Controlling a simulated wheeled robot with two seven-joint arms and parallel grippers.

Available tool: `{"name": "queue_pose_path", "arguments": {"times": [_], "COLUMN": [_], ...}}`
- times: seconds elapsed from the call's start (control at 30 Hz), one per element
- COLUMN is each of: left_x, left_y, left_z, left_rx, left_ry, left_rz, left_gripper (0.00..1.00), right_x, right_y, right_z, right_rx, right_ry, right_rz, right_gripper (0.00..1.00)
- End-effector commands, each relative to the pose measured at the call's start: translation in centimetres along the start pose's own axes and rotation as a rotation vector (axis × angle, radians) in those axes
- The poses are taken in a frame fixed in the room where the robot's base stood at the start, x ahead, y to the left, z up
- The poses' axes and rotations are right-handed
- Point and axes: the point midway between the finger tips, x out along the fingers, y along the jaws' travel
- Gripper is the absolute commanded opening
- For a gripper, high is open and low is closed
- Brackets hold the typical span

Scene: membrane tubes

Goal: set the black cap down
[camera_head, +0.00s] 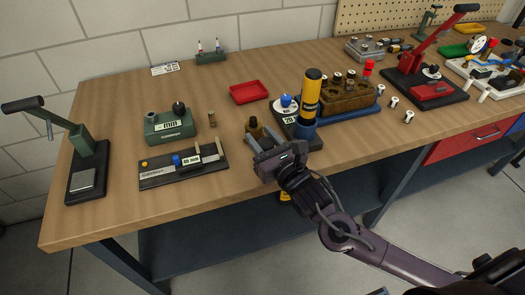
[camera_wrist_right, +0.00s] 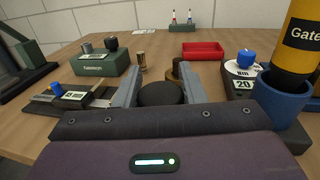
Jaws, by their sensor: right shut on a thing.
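My right gripper (camera_head: 262,142) is over the front part of the bench, and its two fingers show in the right wrist view (camera_wrist_right: 159,84). It is shut on the black cap (camera_wrist_right: 160,94), a dark round disc between the fingers. In the head view the cap is hidden by the gripper. I cannot tell whether the cap touches the bench top. A small brown bottle (camera_head: 255,128) stands just beyond the fingers; it also shows in the right wrist view (camera_wrist_right: 180,68), partly behind the right-hand finger. My left gripper is not in view.
A yellow-and-black cylinder in a blue holder (camera_head: 305,105) stands close on the right. A red tray (camera_head: 249,92) lies farther back.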

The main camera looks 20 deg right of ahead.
Motion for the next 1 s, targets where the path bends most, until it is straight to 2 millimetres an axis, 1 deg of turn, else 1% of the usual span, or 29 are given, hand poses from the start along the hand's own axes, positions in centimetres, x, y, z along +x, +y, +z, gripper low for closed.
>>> {"name": "queue_pose_path", "arguments": {"times": [0.13, 0.3, 0.4, 0.7, 1.0], "left_x": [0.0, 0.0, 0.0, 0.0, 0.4], "left_y": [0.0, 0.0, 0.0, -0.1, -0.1], "left_z": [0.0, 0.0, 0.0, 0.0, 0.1], "left_rx": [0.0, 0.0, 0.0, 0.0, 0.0], "left_ry": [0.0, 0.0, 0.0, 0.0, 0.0], "left_rz": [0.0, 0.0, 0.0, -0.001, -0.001], "left_gripper": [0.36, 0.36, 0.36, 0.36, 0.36], "right_x": [0.0, 0.0, 0.0, 0.0, 0.0], "right_y": [0.0, 0.0, 0.0, 0.0, 0.0], "right_z": [-1.2, -3.8, -4.7, -4.8, -5.8], "right_rx": [0.0, 0.001, 0.001, 0.0, -0.001], "right_ry": [0.001, 0.0, -0.001, -0.002, -0.001], "right_rz": [-0.001, -0.002, -0.001, 0.0, 0.0], "right_gripper": [0.15, 0.15, 0.15, 0.15, 0.15]}}
